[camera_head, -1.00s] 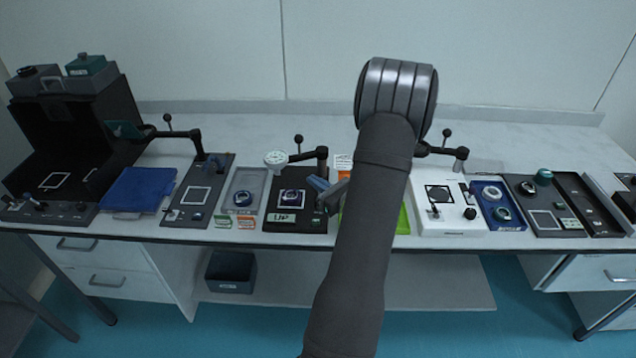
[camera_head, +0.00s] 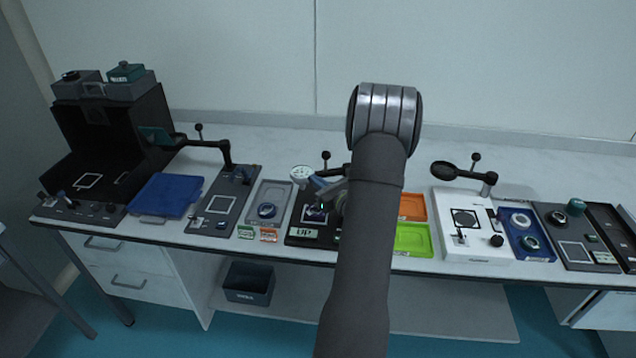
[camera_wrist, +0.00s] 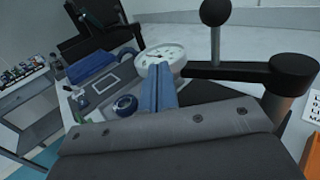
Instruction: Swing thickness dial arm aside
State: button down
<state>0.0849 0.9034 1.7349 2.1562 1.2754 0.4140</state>
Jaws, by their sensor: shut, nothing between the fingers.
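The thickness dial (camera_head: 302,173) is a white round gauge on a black swing arm. The arm carries an upright ball-topped lever (camera_head: 326,155). It hangs over the rear of the dark station with the "UP" label (camera_head: 304,232). In the wrist view the dial (camera_wrist: 160,57) faces up, and the black arm (camera_wrist: 225,70) runs right to its post. My gripper (camera_head: 312,183) has blue fingers, shut and empty, just in front of the dial. In the wrist view the fingertips (camera_wrist: 158,68) overlap the dial's near rim; I cannot tell whether they touch. My arm hides the post in the head view.
A grey tray (camera_head: 285,190) with a blue round piece lies left of the station. Orange (camera_head: 411,206) and green (camera_head: 427,239) trays lie to the right, before a white station (camera_head: 450,245) with its own black swing arm. The bench behind is clear.

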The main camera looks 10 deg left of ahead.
aim_at(306, 168)
jog(key=shift+w+a, duration=0.1)
jog(key=shift+w+x, duration=0.2)
jog(key=shift+x, duration=1.8)
jog(key=shift+w+a, duration=0.2)
jog(key=shift+w, duration=0.45)
jog(key=shift+w+a, duration=0.2)
jog(key=shift+w, duration=0.55)
jog(key=shift+r, duration=0.1)
jog(key=s+d, duration=0.4)
jog(key=s, duration=0.9)
jog(key=shift+s+d, duration=0.2)
jog(key=shift+s, duration=0.05)
